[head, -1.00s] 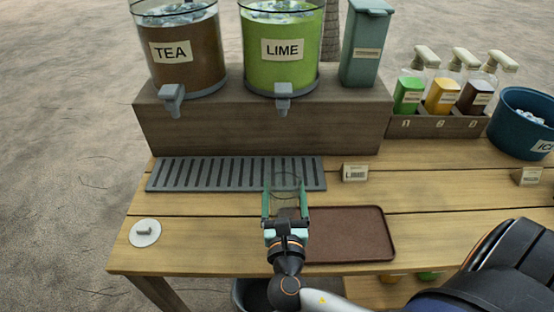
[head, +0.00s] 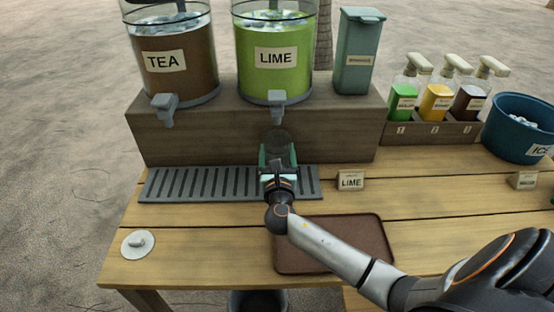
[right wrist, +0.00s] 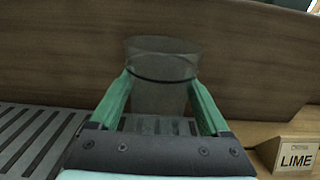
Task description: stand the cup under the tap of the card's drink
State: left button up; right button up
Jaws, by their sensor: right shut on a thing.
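My right gripper (head: 277,160) is shut on a clear cup (head: 278,140), with green fingers on both sides of it. In the right wrist view the cup (right wrist: 160,80) looks upright and empty between the fingers (right wrist: 160,105). In the head view the cup is below the grey tap (head: 277,100) of the green LIME dispenser (head: 275,60), over the back of the slotted drip tray (head: 230,184). I cannot tell whether it touches the tray. The card (head: 351,181) reads LIME and also shows in the right wrist view (right wrist: 296,158). My left gripper is out of view.
A brown TEA dispenser (head: 173,62) with its tap (head: 164,107) stands left on the wooden riser (head: 215,137). A teal bin (head: 358,55), several pump bottles (head: 436,100) and an ICE bucket (head: 522,128) stand right. A brown tray (head: 300,258) and a white lid (head: 138,244) lie in front.

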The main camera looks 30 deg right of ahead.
jog(key=shift+f+b, duration=0.3)
jog(key=shift+f, duration=0.95)
jog(key=o, duration=1.3)
jog(key=shift+r, duration=0.35)
jog(key=p+v, duration=0.1)
jog(key=v, duration=1.1)
jog(key=shift+s+f, duration=0.1)
